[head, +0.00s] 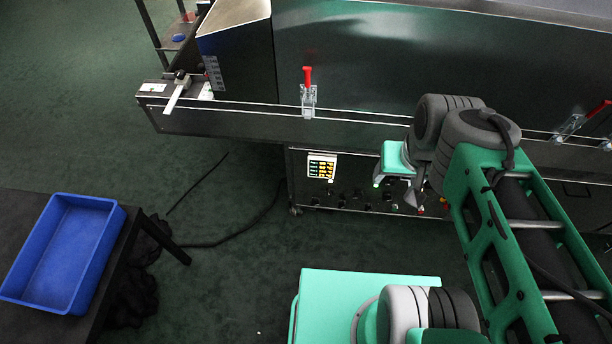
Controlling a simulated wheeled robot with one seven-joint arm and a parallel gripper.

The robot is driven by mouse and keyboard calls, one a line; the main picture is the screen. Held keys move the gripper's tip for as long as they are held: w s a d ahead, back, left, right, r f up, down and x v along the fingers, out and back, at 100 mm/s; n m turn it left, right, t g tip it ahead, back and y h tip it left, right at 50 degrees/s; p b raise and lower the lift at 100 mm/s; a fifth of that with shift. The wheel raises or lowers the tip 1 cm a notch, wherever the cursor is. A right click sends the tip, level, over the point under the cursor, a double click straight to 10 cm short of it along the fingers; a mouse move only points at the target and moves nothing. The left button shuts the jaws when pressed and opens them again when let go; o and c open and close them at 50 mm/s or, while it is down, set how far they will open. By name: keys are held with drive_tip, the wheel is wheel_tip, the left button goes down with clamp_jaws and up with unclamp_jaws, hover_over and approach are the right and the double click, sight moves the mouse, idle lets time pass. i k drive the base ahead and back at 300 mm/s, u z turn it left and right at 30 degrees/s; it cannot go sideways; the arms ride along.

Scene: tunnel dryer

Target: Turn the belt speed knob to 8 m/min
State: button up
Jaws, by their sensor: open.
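The control panel (303,188) is on the dark lower front of the tunnel dryer, below the long conveyor side. It has a lit display (321,168) with green and yellow digits and a row of small dark knobs (341,201) beneath. The labels are too small to read, so I cannot tell which knob sets belt speed or where it points. My gripper (414,201) is open and appears empty in front of the right part of the panel. It is small and partly merged with the dark background. My arm hides the panel further right.
A toggle clamp with a red handle (308,78) stands on the conveyor side, and another (570,124) is at far right. A blue tray (96,204) sits on a dark table at left. Dark cables (205,243) lie on the green floor, which is otherwise clear between table and dryer.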

sight(315, 201)
drive_tip(key=z, duration=1.8)
drive_tip(key=k, duration=0.75)
drive_tip(key=u, duration=2.85)
